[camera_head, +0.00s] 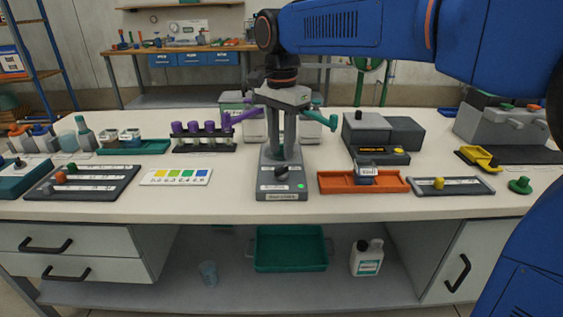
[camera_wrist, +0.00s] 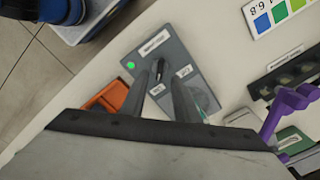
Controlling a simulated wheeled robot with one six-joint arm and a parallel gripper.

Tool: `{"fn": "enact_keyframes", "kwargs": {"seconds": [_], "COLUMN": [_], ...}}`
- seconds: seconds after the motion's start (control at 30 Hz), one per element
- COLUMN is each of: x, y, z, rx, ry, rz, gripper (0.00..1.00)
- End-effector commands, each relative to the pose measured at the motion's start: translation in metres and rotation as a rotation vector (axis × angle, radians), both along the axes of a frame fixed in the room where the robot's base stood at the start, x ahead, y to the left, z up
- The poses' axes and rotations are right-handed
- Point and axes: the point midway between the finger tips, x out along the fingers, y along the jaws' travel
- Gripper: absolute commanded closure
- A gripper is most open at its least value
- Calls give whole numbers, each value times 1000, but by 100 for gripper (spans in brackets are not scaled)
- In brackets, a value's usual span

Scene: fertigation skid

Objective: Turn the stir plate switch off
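The grey stir plate (camera_head: 267,182) stands near the front edge of the bench, with a label on its front and a lit green light (camera_head: 301,186). Its dark switch (camera_head: 281,170) shows on the sloped face. In the wrist view the plate (camera_wrist: 174,48) has the green lamp (camera_wrist: 130,65), the dark switch (camera_wrist: 160,70) and two small white labels too small to read. My gripper (camera_head: 282,150) points down over the plate, behind and above the switch. Its two fingers are apart with nothing between them. I cannot tell whether they touch anything.
An orange tray (camera_head: 335,183) stands close on the right. A colour chart (camera_head: 176,177) lies left. A rack with purple-capped tubes (camera_head: 205,143) and a grey box unit (camera_head: 372,132) stand behind. The bench strip between chart and plate is clear.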

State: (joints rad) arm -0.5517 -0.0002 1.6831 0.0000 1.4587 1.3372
Motion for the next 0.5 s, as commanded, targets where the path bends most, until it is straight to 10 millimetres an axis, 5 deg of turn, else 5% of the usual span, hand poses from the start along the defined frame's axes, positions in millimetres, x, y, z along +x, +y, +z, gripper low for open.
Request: {"fn": "enact_keyframes", "kwargs": {"seconds": [0.23, 0.5], "x": [0, 0], "y": [0, 0], "z": [-37, -52], "rx": [-1, 0], "ry": [2, 0], "rz": [0, 0], "gripper": [72, 72]}}
